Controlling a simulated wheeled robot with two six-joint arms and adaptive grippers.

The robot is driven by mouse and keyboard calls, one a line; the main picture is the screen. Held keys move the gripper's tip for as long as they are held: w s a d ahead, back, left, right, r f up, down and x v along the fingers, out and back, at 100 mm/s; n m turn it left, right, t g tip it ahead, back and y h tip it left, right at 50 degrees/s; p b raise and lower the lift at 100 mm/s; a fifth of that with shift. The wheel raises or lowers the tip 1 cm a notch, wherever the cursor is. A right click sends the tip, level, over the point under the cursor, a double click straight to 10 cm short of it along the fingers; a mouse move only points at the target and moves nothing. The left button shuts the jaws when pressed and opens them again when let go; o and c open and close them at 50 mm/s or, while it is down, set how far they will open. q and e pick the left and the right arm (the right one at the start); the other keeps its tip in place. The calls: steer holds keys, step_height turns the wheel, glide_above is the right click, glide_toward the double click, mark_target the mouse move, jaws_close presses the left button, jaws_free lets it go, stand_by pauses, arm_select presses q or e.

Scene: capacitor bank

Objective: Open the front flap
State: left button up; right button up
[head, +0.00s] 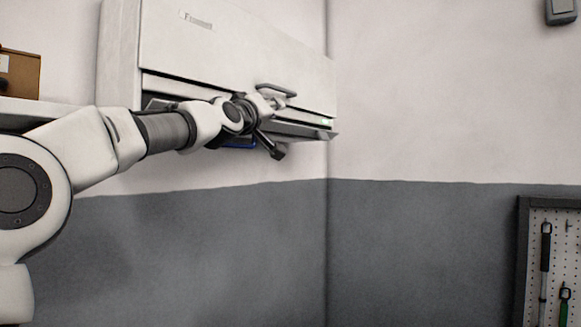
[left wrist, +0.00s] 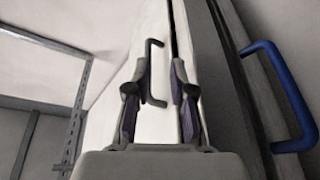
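The white wall unit has a broad front flap (head: 220,45), which looks closed, with a dark gap along its lower edge. A grey bar handle (head: 276,89) sits low on the flap; it also shows in the left wrist view (left wrist: 153,75). My left gripper (head: 276,125) is at the flap's lower edge, close to this handle. In the left wrist view, its fingers (left wrist: 156,85) are spread, with the grey handle showing between them. I cannot tell whether they touch it. A blue handle (left wrist: 290,95) is to the right there, partly hidden behind my arm in the head view (head: 238,146).
A cardboard box (head: 20,74) stands on a shelf at the left. A pegboard with tools (head: 552,262) hangs at the lower right. Space below the unit is clear.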

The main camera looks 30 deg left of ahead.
arm_select(q)
steer(key=w+d+f+g, duration=0.1)
steer(key=w+d+f, duration=0.1)
steer(key=w+f, duration=0.3)
step_height(320, 180, down, 5)
steer(key=shift+w+r+m+g+h, duration=0.2)
steer(key=shift+m+g+h, duration=0.1)
steer(key=shift+m, duration=0.1)
